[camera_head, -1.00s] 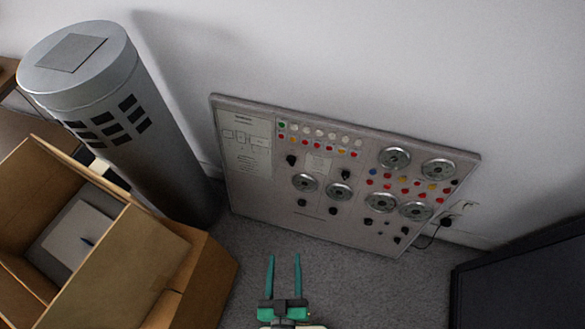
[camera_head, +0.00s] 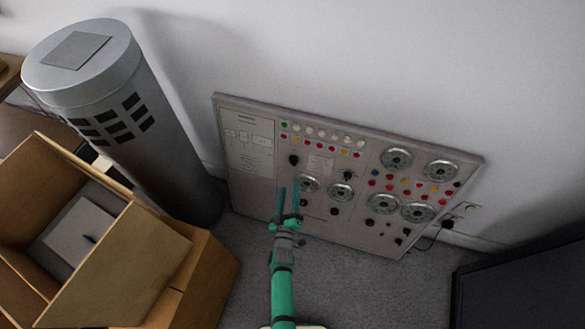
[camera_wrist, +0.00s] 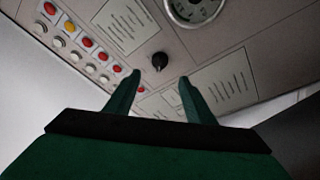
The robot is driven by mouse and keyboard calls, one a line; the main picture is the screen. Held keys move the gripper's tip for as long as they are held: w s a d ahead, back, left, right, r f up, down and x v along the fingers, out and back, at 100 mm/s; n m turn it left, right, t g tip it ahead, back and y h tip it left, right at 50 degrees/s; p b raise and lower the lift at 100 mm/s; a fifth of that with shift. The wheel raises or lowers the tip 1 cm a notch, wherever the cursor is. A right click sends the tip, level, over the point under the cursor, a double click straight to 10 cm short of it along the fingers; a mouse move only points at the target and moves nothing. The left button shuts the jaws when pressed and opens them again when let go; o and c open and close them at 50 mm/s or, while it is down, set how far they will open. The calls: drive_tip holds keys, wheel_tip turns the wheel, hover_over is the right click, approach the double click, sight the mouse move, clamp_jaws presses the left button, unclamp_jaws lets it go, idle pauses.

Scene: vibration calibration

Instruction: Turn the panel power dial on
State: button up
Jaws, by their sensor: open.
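The panel (camera_head: 250,180) is a grey board leaning against the wall, with dials, small black knobs and coloured buttons. In the head view my green gripper (camera_head: 289,190) is in front of its lower left part, left of a silver dial (camera_head: 309,184). A black knob (camera_head: 294,160) shows just above the fingertips. In the wrist view a black knob (camera_wrist: 159,61) lies beyond and between the two fingertips of my gripper (camera_wrist: 160,76), which are apart and empty. A round dial (camera_wrist: 195,8) is cut off at the top. No label names the power dial legibly.
A tall grey cylinder (camera_head: 140,130) stands left of the panel. An open cardboard box (camera_head: 130,255) is at the lower left. A dark block (camera_head: 520,280) is at the lower right. Carpet (camera_head: 370,290) is clear between them. A plug (camera_head: 446,223) with a cord is right of the panel.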

sight(293, 165)
drive_tip(key=w, duration=0.3)
drive_tip(key=w+d, duration=0.1)
drive_tip(key=w, duration=0.7)
drive_tip(key=shift+d, duration=0.15)
drive_tip(key=shift+c, duration=0.3)
drive_tip(key=shift+s, duration=0.1)
drive_tip(key=c, duration=1)
